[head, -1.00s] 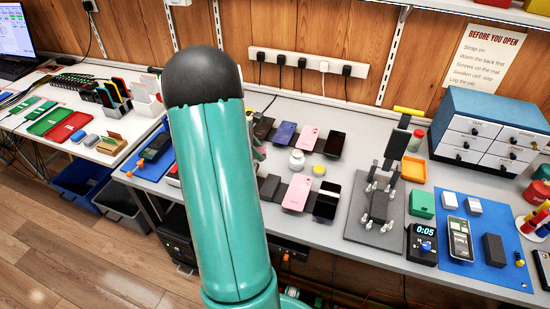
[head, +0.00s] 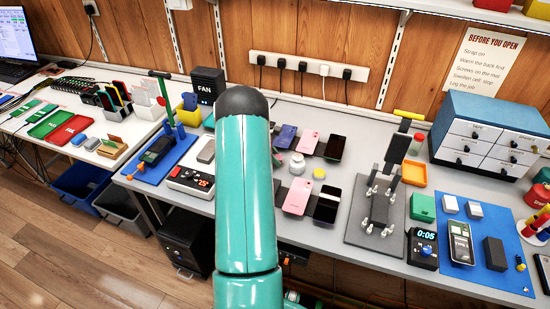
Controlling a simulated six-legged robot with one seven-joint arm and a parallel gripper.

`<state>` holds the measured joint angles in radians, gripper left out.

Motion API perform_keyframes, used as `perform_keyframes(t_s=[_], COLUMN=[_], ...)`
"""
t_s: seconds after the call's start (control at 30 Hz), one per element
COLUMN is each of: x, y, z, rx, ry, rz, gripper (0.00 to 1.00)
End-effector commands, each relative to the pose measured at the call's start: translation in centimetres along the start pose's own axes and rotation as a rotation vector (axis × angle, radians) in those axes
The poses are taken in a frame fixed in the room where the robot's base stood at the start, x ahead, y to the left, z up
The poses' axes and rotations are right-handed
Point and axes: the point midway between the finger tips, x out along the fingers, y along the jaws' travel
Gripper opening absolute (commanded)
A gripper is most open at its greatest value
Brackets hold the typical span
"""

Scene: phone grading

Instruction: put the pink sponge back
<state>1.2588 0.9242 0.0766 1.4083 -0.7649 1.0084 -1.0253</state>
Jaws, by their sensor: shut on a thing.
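I cannot make out the pink sponge in the head view. My teal arm with its black rounded cap stands upright in the middle and hides part of the bench behind it. My gripper does not show; it may be behind the arm. Two pink phones, a far one (head: 308,142) and a near one (head: 295,196), lie on the grey bench (head: 335,257) just right of my arm.
A red-and-black device (head: 191,181) and a yellow container (head: 189,115) are at left.

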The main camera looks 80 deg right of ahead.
Motion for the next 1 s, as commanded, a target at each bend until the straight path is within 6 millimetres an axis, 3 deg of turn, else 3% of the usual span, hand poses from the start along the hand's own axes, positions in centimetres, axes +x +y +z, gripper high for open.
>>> perform_keyframes(t_s=[0.8,0.83,0.93,1.0], x=[1.3,1.3,1.3,1.3], y=[0.0,0.0,0.0,0.1], z=[-0.9,-0.9,-0.9,-0.9], rx=[0.000,0.000,0.000,0.000], ry=[0.000,0.000,0.000,0.001], rz=[0.002,0.002,0.002,0.003], gripper=[0.00,0.35,0.53,0.53])
